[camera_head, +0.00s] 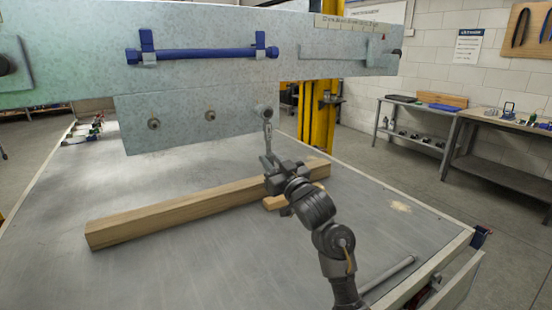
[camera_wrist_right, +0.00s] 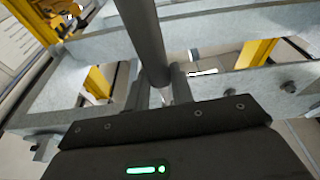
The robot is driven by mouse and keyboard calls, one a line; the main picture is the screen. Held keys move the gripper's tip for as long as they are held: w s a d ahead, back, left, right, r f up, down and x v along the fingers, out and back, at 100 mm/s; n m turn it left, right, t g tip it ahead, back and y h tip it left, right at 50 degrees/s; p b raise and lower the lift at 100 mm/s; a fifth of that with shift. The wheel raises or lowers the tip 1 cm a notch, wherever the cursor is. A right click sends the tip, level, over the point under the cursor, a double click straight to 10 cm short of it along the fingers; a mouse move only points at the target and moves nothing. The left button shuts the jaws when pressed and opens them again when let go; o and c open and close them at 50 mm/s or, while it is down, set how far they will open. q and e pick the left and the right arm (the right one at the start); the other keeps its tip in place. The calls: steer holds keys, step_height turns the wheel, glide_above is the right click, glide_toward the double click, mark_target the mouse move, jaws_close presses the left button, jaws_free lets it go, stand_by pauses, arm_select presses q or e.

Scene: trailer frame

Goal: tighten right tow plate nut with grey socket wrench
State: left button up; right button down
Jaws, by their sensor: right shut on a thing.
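The tow plate (camera_head: 182,134) hangs below the galvanized beam and carries a left nut (camera_head: 153,123), a middle nut (camera_head: 210,115) and a right nut (camera_head: 265,112). My right gripper (camera_head: 268,160) is shut on the grey socket wrench (camera_head: 267,137), just in front of the plate's right end. The wrench stands nearly upright, its upper end at the right nut and partly covering it. I cannot tell how fully the socket sits on it. In the right wrist view a dark grey bar (camera_wrist_right: 150,42), apparently the wrench, runs between my right fingers (camera_wrist_right: 162,92). My left gripper is out of view.
A long wooden beam (camera_head: 190,207) lies on the grey table (camera_head: 170,262) below the plate, with a small wooden block (camera_head: 275,203) beside my right gripper. A grey rod (camera_head: 388,273) lies at the right front. A blue bar (camera_head: 205,53) is clipped above. The table's left front is clear.

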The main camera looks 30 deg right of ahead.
stand_by(0.3)
steer(key=shift+a+m+h+p, duration=0.3)
steer(key=shift+a+m+p, duration=0.2)
steer(key=shift+a+m, duration=0.65)
steer(key=shift+d, duration=0.15)
steer(key=shift+a+r+m+h+p, duration=0.25)
steer(key=shift+a+m+h+p, duration=0.15)
steer(key=shift+a+m+p, duration=0.55)
steer(key=shift+a+r+m+h+p, duration=0.2)
steer(key=shift+a+m+p, duration=0.25)
steer(key=shift+a+m, duration=0.15)
steer(key=shift+a+r+m+h+p, duration=0.1)
steer(key=shift+a+m+h+p, duration=0.1)
steer(key=shift+a+m+p, duration=0.4)
steer(key=shift+d, duration=0.15)
